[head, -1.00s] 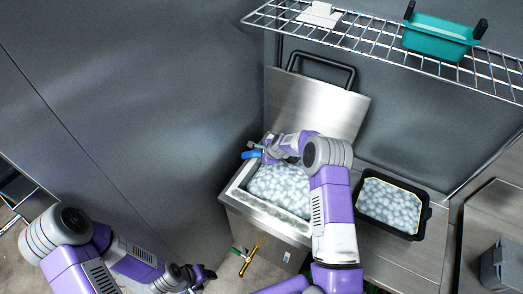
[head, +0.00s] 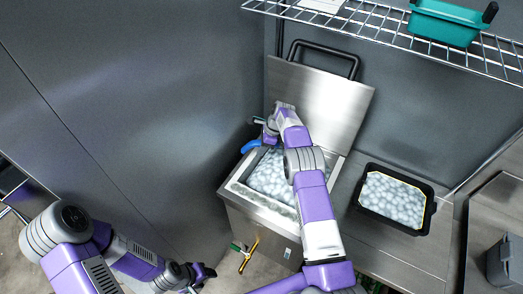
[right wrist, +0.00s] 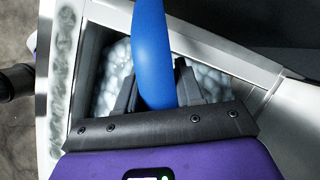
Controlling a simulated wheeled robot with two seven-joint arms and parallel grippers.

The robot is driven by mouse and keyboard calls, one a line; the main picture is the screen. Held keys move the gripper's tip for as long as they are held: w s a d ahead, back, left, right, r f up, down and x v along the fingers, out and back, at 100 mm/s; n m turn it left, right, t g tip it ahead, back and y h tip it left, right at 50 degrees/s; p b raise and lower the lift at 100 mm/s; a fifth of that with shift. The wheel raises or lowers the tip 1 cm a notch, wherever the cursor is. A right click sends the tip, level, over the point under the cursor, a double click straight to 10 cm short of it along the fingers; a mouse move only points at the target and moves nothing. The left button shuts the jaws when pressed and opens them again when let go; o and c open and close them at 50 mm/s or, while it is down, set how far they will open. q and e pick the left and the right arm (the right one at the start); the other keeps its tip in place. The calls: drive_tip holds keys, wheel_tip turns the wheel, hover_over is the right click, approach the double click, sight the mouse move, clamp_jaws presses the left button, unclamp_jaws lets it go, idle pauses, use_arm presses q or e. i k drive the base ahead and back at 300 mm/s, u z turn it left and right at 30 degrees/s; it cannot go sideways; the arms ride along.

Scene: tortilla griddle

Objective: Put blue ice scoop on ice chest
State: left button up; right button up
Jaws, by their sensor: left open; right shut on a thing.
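The blue ice scoop (head: 251,146) is at the back left corner of the open ice chest (head: 236,193), in the head view. My right gripper (head: 268,135) is shut on it there. In the right wrist view the blue scoop (right wrist: 152,48) runs up between the fingers of my right gripper (right wrist: 157,88), above the chest's rim (right wrist: 215,58) and the ice. Whether the scoop touches the rim is unclear. The scoop's far end is cut off in that view. My left gripper (head: 204,273) is open and empty, low in front of the chest's left side.
The chest's raised steel lid (head: 320,100) leans up behind it. A black tub of ice (head: 429,210) stands on the counter to the right. A wire shelf (head: 385,32) with a teal container (head: 445,24) hangs above. A grey bin (head: 502,262) is at far right.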

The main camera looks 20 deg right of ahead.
sight(381, 244)
drive_tip(key=k, duration=1)
